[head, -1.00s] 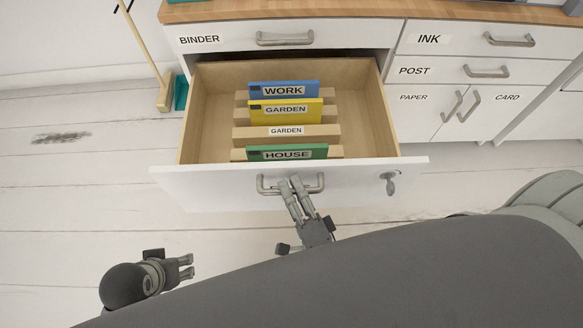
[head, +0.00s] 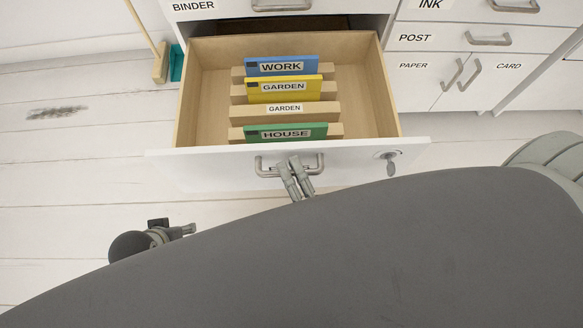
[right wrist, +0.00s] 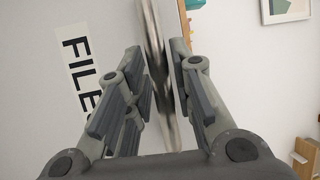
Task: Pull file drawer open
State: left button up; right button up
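The file drawer (head: 215,162) is pulled out from the cabinet, its wooden inside showing. Its metal handle (head: 266,170) is on the white front, and it also shows as a bar in the right wrist view (right wrist: 158,45). My right gripper (head: 292,162) is at the handle; in the right wrist view its fingers (right wrist: 163,95) are closed around the bar, one on each side. A label reading FILE (right wrist: 76,70) is beside them, partly hidden. My left gripper (head: 188,229) is low at the left, away from the drawer, partly covered by my arm.
Blue WORK (head: 281,67), yellow GARDEN (head: 284,88) and green HOUSE (head: 286,133) folders stand in the drawer. A key (head: 390,165) is in its front. The BINDER drawer (head: 225,9) above is shut. A broom (head: 160,65) stands left.

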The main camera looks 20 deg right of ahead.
jog(key=shift+s, duration=0.1)
jog(key=v, duration=1.2)
dwell(0.4)
